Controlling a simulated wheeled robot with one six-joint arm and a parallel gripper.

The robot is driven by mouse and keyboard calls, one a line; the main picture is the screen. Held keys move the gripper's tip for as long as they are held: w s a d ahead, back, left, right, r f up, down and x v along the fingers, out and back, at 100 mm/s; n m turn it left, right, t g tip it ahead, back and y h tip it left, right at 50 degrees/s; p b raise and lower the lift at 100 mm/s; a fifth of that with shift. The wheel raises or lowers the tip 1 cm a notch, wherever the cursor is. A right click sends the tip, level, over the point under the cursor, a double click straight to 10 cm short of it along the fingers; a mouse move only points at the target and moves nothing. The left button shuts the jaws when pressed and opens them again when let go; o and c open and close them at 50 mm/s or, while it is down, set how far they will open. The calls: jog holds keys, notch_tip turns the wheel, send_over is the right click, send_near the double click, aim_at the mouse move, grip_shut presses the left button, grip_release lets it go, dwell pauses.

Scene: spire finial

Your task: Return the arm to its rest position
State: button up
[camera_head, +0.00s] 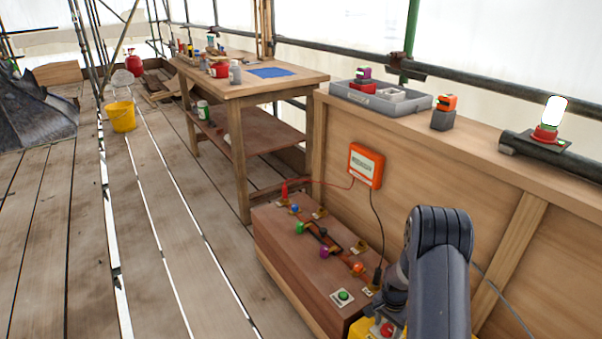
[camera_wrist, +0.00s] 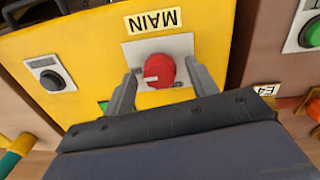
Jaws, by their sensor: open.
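My arm (camera_head: 440,265) reaches down at the lower right of the head view, over a yellow box (camera_head: 362,328) with a red knob (camera_head: 386,329). In the wrist view my gripper (camera_wrist: 162,80) is open, with one finger on each side of the red knob (camera_wrist: 159,70). The knob sits on a pale plate on the yellow box (camera_wrist: 90,60), under a label reading MAIN (camera_wrist: 153,20). I cannot tell whether the fingers touch the knob. The gripper's fingers are hidden in the head view.
A brown box (camera_head: 285,235) with coloured knobs and a green button (camera_head: 343,295) stands beside the yellow box. A wooden panel (camera_head: 410,160) runs behind, with an orange meter (camera_head: 366,165) and cables. A workbench (camera_head: 235,90) stands farther back. Open plank floor (camera_head: 150,220) lies left.

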jog(key=n+p, duration=0.2)
jog(key=n, duration=0.3)
jog(key=shift+r+n, duration=0.1)
jog(key=shift+n, duration=0.3)
jog(key=shift+r+n+p, duration=0.3)
jog(key=shift+r+p, duration=0.05)
jog(key=shift+r, duration=0.05)
jog(key=shift+a+r+p, duration=0.15)
jog(key=shift+r+p, duration=0.25)
jog(key=shift+r, duration=1.5)
jog(key=shift+a, duration=0.1)
